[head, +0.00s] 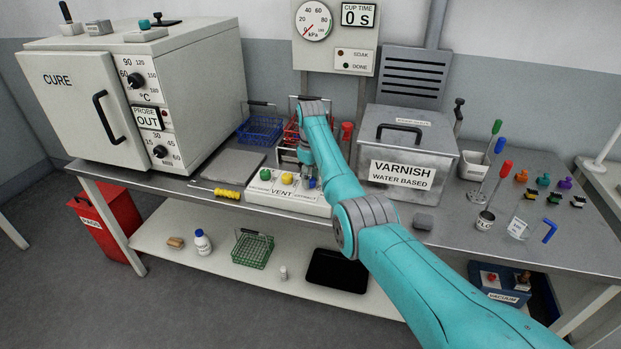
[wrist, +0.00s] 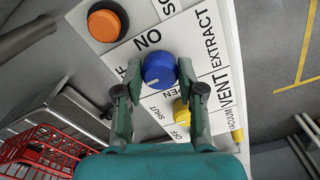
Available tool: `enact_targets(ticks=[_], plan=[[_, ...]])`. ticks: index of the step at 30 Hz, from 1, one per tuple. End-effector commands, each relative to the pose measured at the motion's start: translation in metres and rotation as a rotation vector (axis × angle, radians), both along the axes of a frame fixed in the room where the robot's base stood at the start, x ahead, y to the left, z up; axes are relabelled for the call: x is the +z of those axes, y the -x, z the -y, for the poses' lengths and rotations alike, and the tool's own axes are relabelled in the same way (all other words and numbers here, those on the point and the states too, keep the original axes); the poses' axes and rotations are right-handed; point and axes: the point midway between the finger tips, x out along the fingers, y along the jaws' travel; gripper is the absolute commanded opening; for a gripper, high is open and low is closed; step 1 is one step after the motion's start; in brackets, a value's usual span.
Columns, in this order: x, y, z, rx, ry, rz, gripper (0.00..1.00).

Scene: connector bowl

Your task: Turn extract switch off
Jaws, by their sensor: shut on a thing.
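The control panel (head: 280,192) stands at the front of the bench. In the wrist view, a blue knob (wrist: 158,66) on it sits between my fingertips, near an ON label and the word EXTRACT (wrist: 211,42). A short pale mark shows on the knob's lower edge. My gripper (wrist: 156,86) is shut on this blue knob, one finger at each side. In the head view, my gripper (head: 308,176) is low over the panel's right end, and my arm hides part of it. The knob's exact setting is hard to read.
A yellow knob (wrist: 181,112) sits just below the blue one, and an orange knob (wrist: 108,22) lies upper left. A red wire basket (head: 291,135) stands close behind the panel. The varnish tank (head: 411,155) is to the right, the cure oven (head: 75,100) to the left.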

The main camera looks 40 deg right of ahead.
Motion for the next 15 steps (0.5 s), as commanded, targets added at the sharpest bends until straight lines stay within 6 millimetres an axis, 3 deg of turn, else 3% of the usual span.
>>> enact_targets(ticks=[9, 10, 12, 15], plan=[[-0.0001, 0.0000, 0.0000, 0.002, 0.000, 0.000, 0.04], [-0.0001, 0.0000, 0.0000, 0.002, 0.000, 0.000, 0.43], [-0.0001, 0.0000, 0.0000, 0.001, 0.000, 0.000, 0.61], [-0.0001, 0.0000, 0.0000, 0.001, 0.000, 0.000, 0.64]])
